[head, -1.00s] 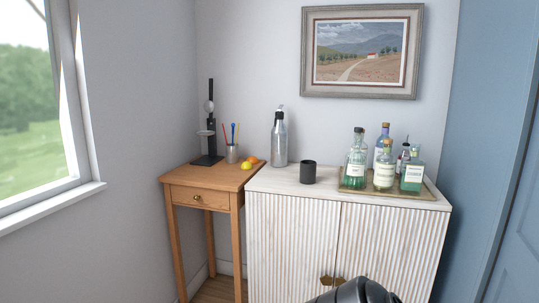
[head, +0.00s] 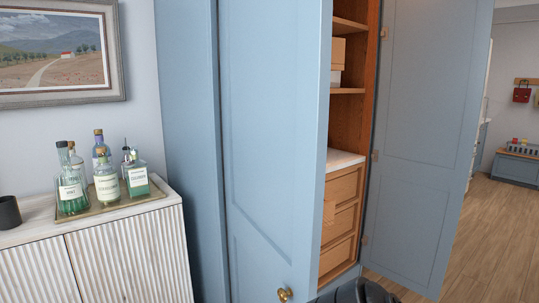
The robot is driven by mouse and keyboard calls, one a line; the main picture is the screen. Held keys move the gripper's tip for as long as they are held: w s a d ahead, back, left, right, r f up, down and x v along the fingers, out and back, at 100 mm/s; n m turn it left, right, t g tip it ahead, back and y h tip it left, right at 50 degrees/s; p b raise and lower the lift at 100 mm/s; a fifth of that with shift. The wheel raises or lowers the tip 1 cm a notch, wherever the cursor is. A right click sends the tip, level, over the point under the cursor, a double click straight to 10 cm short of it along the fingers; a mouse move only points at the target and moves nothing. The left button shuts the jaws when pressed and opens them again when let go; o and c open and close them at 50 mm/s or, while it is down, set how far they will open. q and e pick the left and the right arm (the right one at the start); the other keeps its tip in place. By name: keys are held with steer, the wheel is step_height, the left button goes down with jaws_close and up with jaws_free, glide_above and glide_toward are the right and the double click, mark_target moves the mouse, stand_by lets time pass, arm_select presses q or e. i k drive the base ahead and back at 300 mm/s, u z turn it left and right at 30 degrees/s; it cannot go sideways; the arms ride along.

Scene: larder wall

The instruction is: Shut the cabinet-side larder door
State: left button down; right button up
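The cabinet-side larder door (head: 272,130) is a tall blue panelled door, left of the larder opening in the head view. It stands partly open, its free edge swung out toward me. A brass knob (head: 285,294) sits low on its face, at the bottom of the picture. Behind its edge show wooden shelves and drawers (head: 342,215). The other larder door (head: 420,150) stands wide open on the right. A dark part of my arm shows at the bottom edge, right of the knob. Neither gripper can be made out.
A white ribbed cabinet (head: 110,262) stands left of the larder, with a tray (head: 140,200) of several glass bottles and a dark cup (head: 9,212) on top. Wooden floor (head: 490,240) is open at the right. A low blue bench (head: 515,168) stands far right.

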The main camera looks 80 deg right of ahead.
mark_target(278, 58)
steer(key=z, duration=2.4)
steer(key=i, duration=0.5)
steer(key=z, duration=0.4)
steer(key=k, duration=0.1)
steer(key=u, duration=0.2)
